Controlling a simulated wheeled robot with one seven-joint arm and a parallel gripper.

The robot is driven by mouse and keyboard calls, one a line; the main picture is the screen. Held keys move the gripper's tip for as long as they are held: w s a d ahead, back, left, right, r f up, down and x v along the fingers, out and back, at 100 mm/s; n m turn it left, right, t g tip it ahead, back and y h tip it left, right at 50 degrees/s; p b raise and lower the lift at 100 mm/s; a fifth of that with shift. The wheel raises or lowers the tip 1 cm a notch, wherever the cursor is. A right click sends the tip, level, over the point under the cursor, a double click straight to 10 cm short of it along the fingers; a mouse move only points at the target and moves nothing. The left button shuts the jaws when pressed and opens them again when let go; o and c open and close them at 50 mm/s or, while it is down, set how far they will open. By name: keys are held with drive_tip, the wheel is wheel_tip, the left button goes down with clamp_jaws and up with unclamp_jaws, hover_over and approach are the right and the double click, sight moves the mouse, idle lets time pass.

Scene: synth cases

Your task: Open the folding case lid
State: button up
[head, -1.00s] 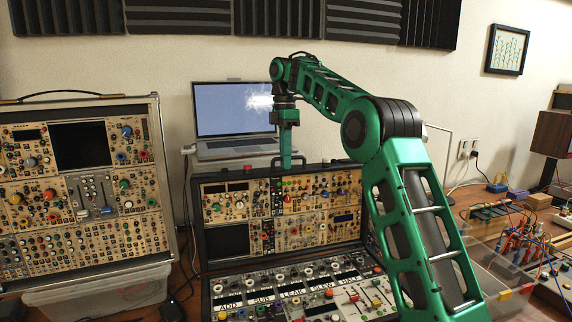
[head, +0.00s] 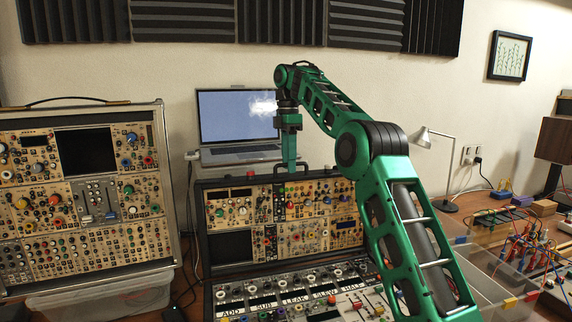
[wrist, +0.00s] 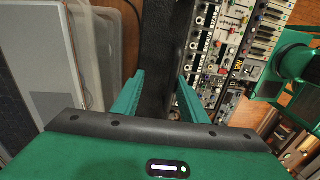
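The folding case stands open on the desk in the head view. Its lid (head: 258,247), with tan module panels, stands roughly upright behind the base (head: 281,276), which holds light panels with knobs and labels. A dark handle (head: 277,165) shows on the lid's top edge. My gripper (head: 290,168) points down at that edge, close to the handle. In the wrist view the two green fingers of my gripper (wrist: 158,98) are apart. A dark strip, seemingly the case's edge, lies between or beyond them. I cannot tell whether they touch it. My arm hides the case's right side.
A laptop (head: 238,115) stands close behind the lid. A second synth case (head: 82,190) stands at left on a clear bin (head: 100,298). A white lamp (head: 423,138), clear bins and a wired board (head: 535,248) are at right.

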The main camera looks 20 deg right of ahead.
drive_tip(key=shift+a+f, duration=0.1)
drive_tip(key=shift+a, duration=0.2)
idle(0.4)
drive_tip(key=shift+s, duration=0.1)
